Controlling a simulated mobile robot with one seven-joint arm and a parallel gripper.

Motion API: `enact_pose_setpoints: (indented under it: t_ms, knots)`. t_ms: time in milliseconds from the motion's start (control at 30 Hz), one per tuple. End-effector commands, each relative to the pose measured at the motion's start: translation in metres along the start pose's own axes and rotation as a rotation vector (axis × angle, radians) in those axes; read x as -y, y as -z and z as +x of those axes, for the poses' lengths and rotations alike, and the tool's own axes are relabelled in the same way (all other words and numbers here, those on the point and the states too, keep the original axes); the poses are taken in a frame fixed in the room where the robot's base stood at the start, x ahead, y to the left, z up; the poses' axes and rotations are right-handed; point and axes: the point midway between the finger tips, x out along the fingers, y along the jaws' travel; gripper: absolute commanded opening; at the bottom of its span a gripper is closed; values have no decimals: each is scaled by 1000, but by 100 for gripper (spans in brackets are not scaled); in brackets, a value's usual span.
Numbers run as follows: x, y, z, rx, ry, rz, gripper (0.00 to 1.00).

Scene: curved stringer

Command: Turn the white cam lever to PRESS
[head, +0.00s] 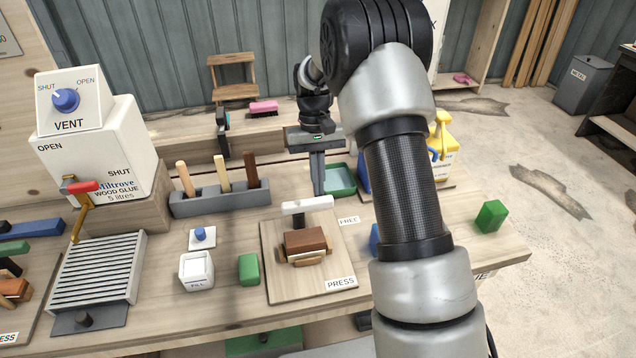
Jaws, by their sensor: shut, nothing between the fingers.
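The white cam lever (307,206) is a white bar on a square wooden board. It lies roughly crosswise in the picture, behind a brown block (305,241) in a wooden holder. The PRESS label (341,283) is at the board's front right corner, and the FREE label (349,220) is at its right edge, nearer the lever. My gripper (318,190) points down with its fingers shut and empty, at the far side of the lever's right half in the picture. I cannot tell whether the fingers touch the lever. The lever's pivot is not clearly visible.
A grey rack (220,199) with several upright handles stands left of my gripper. A green tray (340,180) is behind it on the right. A green block (249,270) and white pot (197,271) sit left of the board. My arm hides part of the bench.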

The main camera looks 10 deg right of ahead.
Motion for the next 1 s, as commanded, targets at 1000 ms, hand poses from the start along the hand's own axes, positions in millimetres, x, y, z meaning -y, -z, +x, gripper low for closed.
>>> enact_pose_setpoints:
  t_ms: [1000]
  knots:
    - [-10,-32,6,0,121,485,0]
